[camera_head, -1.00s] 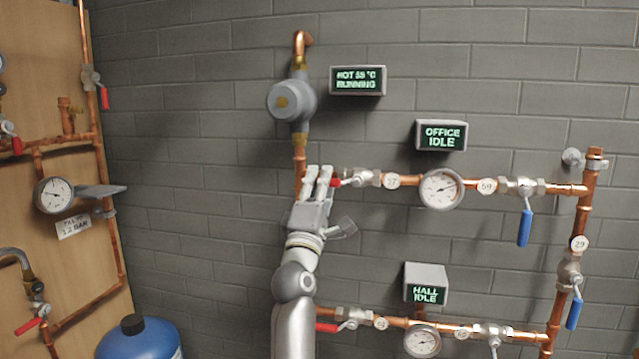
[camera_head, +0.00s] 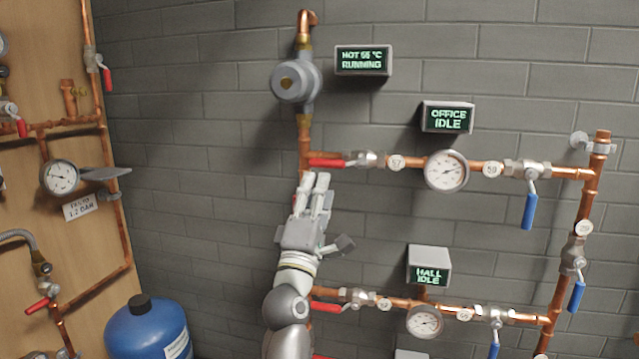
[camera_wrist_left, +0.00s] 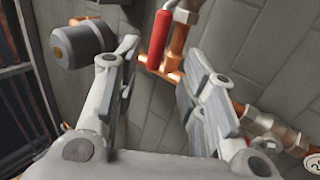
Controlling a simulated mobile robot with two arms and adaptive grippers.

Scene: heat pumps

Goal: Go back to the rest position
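My left gripper (camera_head: 316,182) is in front of the wall, just below the red lever (camera_head: 327,162) of the upper valve. The lever lies along the horizontal office pipe. The left wrist view shows the two fingers (camera_wrist_left: 165,62) spread apart with nothing between them. There the red lever (camera_wrist_left: 160,40) stands beyond the fingertips, apart from them. My right gripper is in neither view.
A grey pump (camera_head: 297,82) sits on the vertical copper pipe above. The office gauge (camera_head: 446,171) and hall gauge (camera_head: 424,322) are to the right. A lower red lever (camera_head: 326,307) is beside my forearm. A blue tank (camera_head: 150,330) stands at lower left.

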